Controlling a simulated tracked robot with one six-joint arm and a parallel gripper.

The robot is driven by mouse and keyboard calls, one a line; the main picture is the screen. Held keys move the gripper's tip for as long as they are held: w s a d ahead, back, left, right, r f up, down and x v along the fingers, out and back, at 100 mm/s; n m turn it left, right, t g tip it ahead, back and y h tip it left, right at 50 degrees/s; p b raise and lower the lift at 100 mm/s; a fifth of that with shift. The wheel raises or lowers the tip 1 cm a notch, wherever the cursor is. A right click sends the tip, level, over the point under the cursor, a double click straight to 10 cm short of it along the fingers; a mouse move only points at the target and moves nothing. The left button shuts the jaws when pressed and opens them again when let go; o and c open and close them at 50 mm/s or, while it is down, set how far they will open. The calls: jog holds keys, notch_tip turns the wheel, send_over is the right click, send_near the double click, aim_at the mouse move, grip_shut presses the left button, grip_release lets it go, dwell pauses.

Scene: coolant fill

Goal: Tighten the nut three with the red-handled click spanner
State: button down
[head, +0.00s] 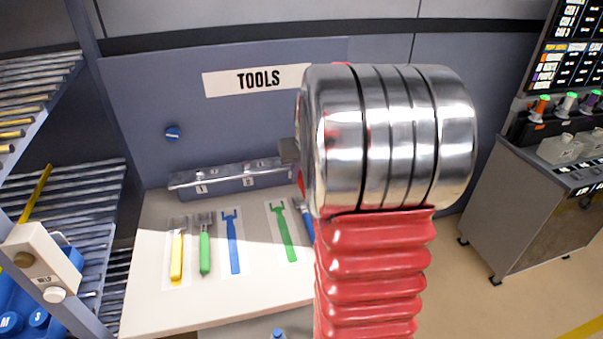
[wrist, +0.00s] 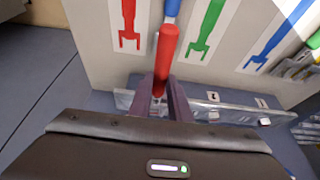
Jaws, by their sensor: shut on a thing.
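In the wrist view my gripper (wrist: 160,100) is shut on the red-handled click spanner (wrist: 165,55). The handle points away from the gripper towards the tool table. The spanner's head is mostly hidden between the fingers, in front of the metal rail (wrist: 235,117). In the head view the rail (head: 225,176) carries number plates 1 and 2. My arm and gripper cover its right end, so nut three is hidden there. I cannot tell whether the spanner's head is on a nut. My gripper (head: 290,152) shows only partly in the head view.
The white table (head: 150,300) holds a yellow tool (head: 177,255), a green tool (head: 204,245), and blue (head: 233,243) and green (head: 282,230) tool outlines. Slatted shelves (head: 60,180) stand at left. A grey cabinet (head: 530,210) stands at right, with open floor before it.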

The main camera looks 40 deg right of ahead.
jog(key=shift+w+a+m+g+h, duration=0.25)
jog(key=shift+w+a+m, duration=0.25)
jog(key=shift+a+m, duration=0.3)
jog(key=shift+w+a+m+g+h, duration=0.15)
jog(key=shift+w+a+m+h, duration=0.3)
jog(key=shift+m, duration=0.55)
dwell(0.9)
jog(key=shift+s, duration=0.1)
jog(key=shift+s+d+n+y, duration=0.2)
jog(key=shift+d+n+y, duration=0.1)
jog(key=shift+n, duration=0.1)
jog(key=shift+r, duration=0.1)
dwell(0.4)
jog(key=shift+r, duration=2.95)
jog(key=shift+s, duration=0.1)
